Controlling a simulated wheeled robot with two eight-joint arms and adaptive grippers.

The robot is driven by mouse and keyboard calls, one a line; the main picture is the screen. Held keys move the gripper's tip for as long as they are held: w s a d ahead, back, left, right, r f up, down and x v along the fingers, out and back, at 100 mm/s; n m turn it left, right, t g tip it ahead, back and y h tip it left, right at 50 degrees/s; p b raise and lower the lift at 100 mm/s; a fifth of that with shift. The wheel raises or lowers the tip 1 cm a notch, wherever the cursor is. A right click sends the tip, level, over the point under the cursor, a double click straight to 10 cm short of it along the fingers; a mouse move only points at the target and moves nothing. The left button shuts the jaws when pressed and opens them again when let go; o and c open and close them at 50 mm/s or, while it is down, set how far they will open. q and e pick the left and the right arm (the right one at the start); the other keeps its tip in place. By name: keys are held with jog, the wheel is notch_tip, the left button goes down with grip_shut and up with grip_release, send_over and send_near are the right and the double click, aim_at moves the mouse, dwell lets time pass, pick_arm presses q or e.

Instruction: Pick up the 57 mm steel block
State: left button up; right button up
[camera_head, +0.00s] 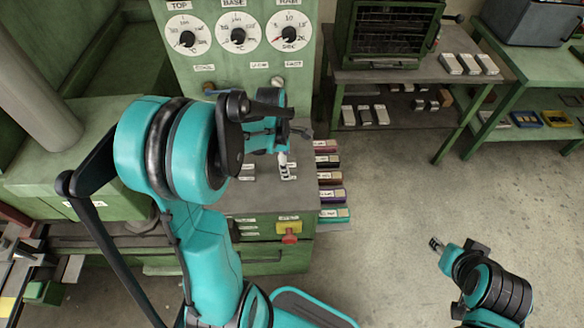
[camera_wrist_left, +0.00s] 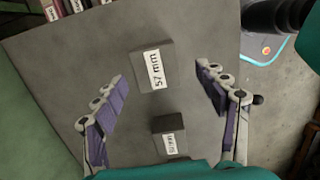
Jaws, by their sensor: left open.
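The 57 mm steel block (camera_wrist_left: 146,56) is a dark grey block with a white label, lying on a grey top in the left wrist view. My left gripper (camera_wrist_left: 160,76) is open and empty of any grip; its two fingers stand apart on either side of the block, with clear gaps. A second dark block (camera_wrist_left: 170,126), its label hard to read, lies nearer the wrist. In the head view my left gripper (camera_head: 284,160) hangs over the bench top, and the small labels there are unreadable. My right gripper (camera_head: 436,244) is low over the floor at right, too small to judge.
Colour-marked boxes (camera_head: 332,178) stand in a row beside the bench's right edge. The green panel with dials (camera_head: 237,70) rises behind. Shelves at back right hold light blocks (camera_head: 466,64). The floor (camera_head: 400,200) at right is clear.

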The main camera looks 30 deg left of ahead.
pick_arm(q)
jog(key=f, duration=0.1)
jog(key=f+b, duration=0.1)
jog(key=f, duration=0.1)
jog(key=f+b, duration=0.1)
jog(key=f, duration=0.1)
jog(key=shift+w+d, duration=0.25)
jog(key=shift+w, duration=0.15)
jog(key=shift+c, duration=0.3)
grip_shut()
jog(key=shift+r, duration=0.2)
